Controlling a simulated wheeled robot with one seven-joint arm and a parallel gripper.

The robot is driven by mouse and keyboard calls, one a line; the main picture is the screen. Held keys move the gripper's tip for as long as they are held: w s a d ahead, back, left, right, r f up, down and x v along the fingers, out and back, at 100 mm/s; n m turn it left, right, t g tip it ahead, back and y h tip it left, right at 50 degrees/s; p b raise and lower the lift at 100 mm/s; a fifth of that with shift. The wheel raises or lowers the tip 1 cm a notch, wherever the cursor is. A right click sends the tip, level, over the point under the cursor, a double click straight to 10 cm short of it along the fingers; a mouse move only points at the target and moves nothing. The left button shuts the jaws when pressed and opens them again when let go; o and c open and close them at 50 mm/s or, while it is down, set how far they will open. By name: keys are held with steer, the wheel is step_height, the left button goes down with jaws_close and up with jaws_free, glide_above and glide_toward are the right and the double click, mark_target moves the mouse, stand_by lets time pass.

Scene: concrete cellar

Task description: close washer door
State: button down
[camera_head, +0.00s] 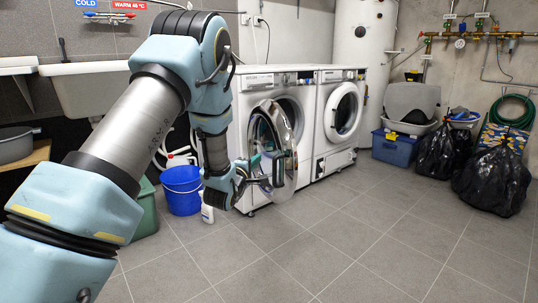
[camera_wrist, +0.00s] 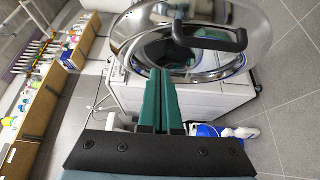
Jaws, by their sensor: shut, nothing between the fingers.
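The left washer (camera_head: 252,84) is a white front-loader with its round door (camera_head: 291,118) swung open toward the front. The door has a chrome rim and a glass middle. In the wrist view the door (camera_wrist: 127,41) fills the upper middle, with a dark bar handle (camera_wrist: 236,42) across it. My gripper (camera_head: 256,159) is at the lower left of the door in the head view. In the wrist view my gripper (camera_wrist: 168,72) has its green fingers together and empty, with the tips overlapping the door below the handle. I cannot tell whether they touch it.
A second white machine (camera_head: 320,104) with a shut door stands to the right. A blue bucket (camera_head: 181,190) and a white bottle (camera_head: 207,207) stand left of the washer. Black bags (camera_head: 494,180) lie far right. The tiled floor in front is clear.

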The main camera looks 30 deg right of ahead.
mark_target(278, 147)
steer(key=shift+w+d+b, duration=0.35)
steer(key=shift+w+d, duration=0.35)
steer(key=shift+d, duration=0.85)
steer(key=shift+w+d+b, duration=0.35)
steer(key=shift+w+d, duration=0.35)
steer(key=shift+d, duration=0.9)
steer(key=shift+w+d+b, duration=0.35)
steer(key=shift+w+d, duration=0.35)
steer(key=shift+d, duration=0.85)
